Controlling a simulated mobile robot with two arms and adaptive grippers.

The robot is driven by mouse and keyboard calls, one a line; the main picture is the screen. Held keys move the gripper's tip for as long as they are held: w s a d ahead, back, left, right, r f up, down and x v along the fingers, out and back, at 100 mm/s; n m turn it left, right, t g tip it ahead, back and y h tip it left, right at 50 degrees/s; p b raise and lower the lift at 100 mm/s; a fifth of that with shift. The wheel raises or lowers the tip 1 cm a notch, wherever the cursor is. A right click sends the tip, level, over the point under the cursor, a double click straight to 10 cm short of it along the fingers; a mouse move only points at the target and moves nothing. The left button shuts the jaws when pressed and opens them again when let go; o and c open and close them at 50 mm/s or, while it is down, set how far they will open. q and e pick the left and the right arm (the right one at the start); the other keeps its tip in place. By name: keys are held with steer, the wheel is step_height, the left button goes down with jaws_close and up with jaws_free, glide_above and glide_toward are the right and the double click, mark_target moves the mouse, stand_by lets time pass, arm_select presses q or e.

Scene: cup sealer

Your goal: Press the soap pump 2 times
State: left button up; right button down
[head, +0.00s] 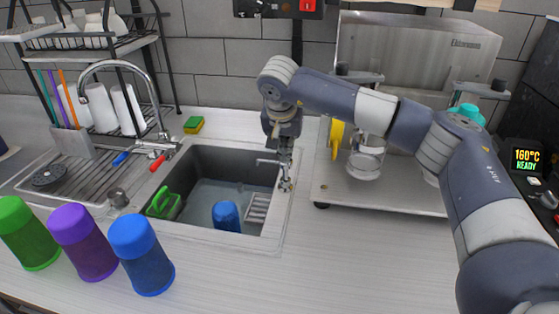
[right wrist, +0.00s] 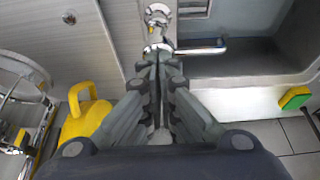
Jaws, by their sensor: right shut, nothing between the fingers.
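The soap pump is a small chrome dispenser at the right rim of the sink. Its spout (head: 268,162) points left over the basin. In the right wrist view the chrome spout (right wrist: 208,48) sticks out to the right, just ahead of the fingertips. My right gripper (head: 286,160) points down directly over the pump, its fingers shut and empty. It also shows in the right wrist view (right wrist: 158,60), with its fingertips at the pump head. The fingers partly hide the pump head; I cannot tell whether they touch it or press it down. My left gripper is out of view.
The sink (head: 205,160) holds a blue cup (head: 227,216) and a green item (head: 164,204). A metal machine (head: 400,85) with a yellow handle (head: 336,138) stands close right of the gripper. Green, purple and blue cups (head: 141,254) stand front left. The front right counter is clear.

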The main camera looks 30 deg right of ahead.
steer(key=shift+s+f+b, duration=0.1)
steer(key=shift+f+b, duration=0.65)
steer(key=shift+f, duration=0.65)
steer(key=shift+r+p, duration=1.1)
steer(key=shift+r, duration=0.45)
steer(key=shift+f, duration=0.15)
